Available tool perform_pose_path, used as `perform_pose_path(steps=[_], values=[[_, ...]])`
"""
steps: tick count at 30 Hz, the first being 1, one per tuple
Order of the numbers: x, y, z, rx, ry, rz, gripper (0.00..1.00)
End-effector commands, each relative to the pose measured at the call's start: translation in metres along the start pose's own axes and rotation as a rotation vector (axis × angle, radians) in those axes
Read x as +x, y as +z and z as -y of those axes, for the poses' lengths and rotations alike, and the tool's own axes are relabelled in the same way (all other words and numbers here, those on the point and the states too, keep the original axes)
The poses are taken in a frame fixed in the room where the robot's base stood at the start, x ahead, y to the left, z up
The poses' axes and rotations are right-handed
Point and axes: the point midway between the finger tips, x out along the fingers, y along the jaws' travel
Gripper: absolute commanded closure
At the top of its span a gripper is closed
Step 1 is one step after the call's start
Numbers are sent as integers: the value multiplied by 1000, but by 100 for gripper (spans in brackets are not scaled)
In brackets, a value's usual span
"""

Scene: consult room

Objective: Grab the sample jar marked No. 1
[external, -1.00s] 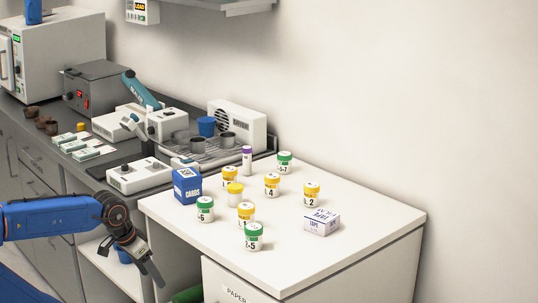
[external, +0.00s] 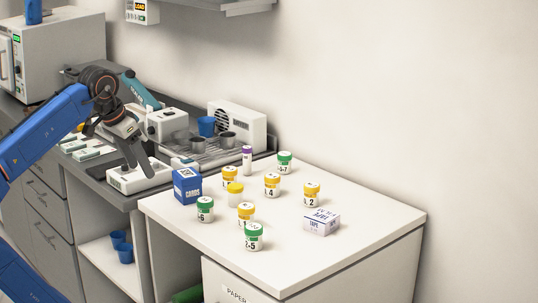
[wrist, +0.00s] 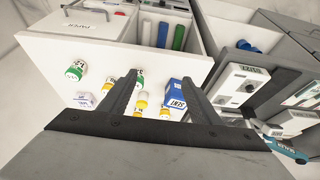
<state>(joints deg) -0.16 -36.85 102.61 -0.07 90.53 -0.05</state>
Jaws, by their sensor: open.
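The jar marked 1 (external: 245,213) has a yellow lid and a white labelled body. It stands upright on the white cabinet top, just behind the green-lidded jar marked 5 (external: 254,237) and right of the green-lidded jar marked 6 (external: 205,209). In the wrist view, several yellow-lidded jars show small between and beyond my fingers, and I cannot tell which is No. 1. My gripper (external: 138,163) is open and empty, raised left of the cabinet top, in front of the counter devices. Its fingers also show in the wrist view (wrist: 160,77).
A blue card box (external: 187,186) stands at the cabinet's left edge, between my gripper and the jars. Jars marked 4 (external: 272,186) and 2 (external: 311,195), a yellow-lidded jar (external: 235,194) and a white tape box (external: 321,221) stand nearby. The right front of the top is clear.

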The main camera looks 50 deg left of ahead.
Motion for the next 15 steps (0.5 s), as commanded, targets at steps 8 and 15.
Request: perform_pose_path(steps=[8,15], values=[[-67,-30,0,0,0,-2,43],[-56,-67,-14,230,26,64,43]])
